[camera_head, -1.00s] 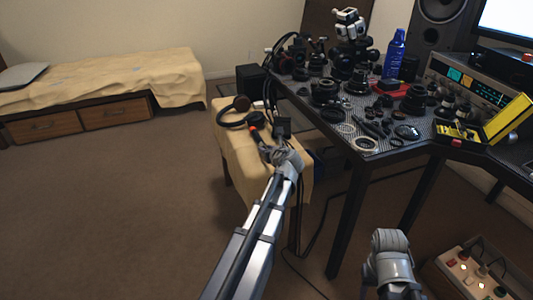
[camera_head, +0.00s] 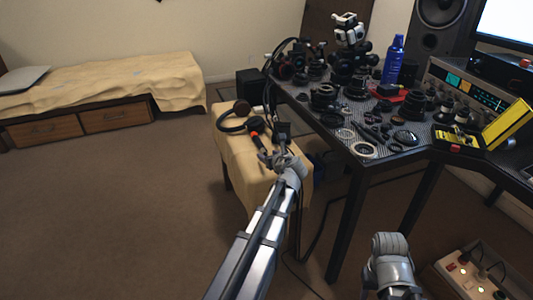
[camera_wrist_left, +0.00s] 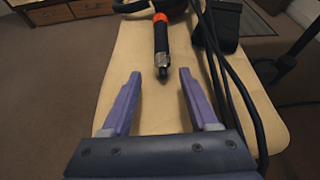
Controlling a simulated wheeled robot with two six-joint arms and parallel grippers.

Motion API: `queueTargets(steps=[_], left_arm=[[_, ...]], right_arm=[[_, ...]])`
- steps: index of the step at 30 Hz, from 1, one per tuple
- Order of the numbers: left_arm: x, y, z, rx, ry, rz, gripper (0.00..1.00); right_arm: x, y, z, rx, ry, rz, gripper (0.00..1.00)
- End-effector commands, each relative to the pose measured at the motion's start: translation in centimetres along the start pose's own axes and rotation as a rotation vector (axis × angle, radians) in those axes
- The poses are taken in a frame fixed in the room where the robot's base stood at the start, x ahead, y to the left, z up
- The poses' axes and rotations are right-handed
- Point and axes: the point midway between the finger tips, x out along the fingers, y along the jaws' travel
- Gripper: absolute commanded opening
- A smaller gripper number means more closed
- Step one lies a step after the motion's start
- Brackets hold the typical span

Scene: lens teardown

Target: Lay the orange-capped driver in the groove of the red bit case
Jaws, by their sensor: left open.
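The orange-capped driver lies on the cream padded bench, its orange cap (camera_head: 253,134) pointing away from me. In the left wrist view its black handle and metal collar (camera_wrist_left: 161,45) run toward me, with the dark tip close to the gap between the fingertips. My left gripper (camera_head: 271,158) is open and empty; its two purple fingers (camera_wrist_left: 160,76) stand on either side of the driver's line, apart from it. A small red item (camera_head: 402,95), perhaps the red bit case, sits on the desk, partly hidden; I cannot make out its groove. My right gripper's jaws are not visible.
Headphones (camera_head: 236,117) lie beside the driver's cap on the bench (camera_head: 233,158). Black cables and a black block (camera_wrist_left: 222,27) lie to the driver's right. The desk (camera_head: 345,158) is crowded with lens parts, a blue can (camera_head: 393,60) and an open yellow case (camera_head: 508,124).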

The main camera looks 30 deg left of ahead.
Motion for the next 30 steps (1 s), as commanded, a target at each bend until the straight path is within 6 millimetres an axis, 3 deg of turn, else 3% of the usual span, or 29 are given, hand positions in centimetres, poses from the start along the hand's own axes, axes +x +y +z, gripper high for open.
queueTargets(steps=[3, 12, 18, 30], left_arm=[[-3.2, 0.2, 0.3, 0.002, 0.000, -0.003, 0.61], [-8.3, 0.1, 0.2, 0.001, 0.000, -0.002, 0.61], [-9.8, 0.1, 0.1, 0.001, 0.000, 0.000, 0.61], [-10.4, -0.1, -0.7, -0.057, 0.024, 0.002, 0.61]], right_arm=[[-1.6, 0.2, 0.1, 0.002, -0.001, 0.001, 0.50], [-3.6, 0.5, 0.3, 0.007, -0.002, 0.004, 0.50], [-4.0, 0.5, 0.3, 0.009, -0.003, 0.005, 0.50], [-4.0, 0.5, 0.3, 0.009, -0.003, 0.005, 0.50]])
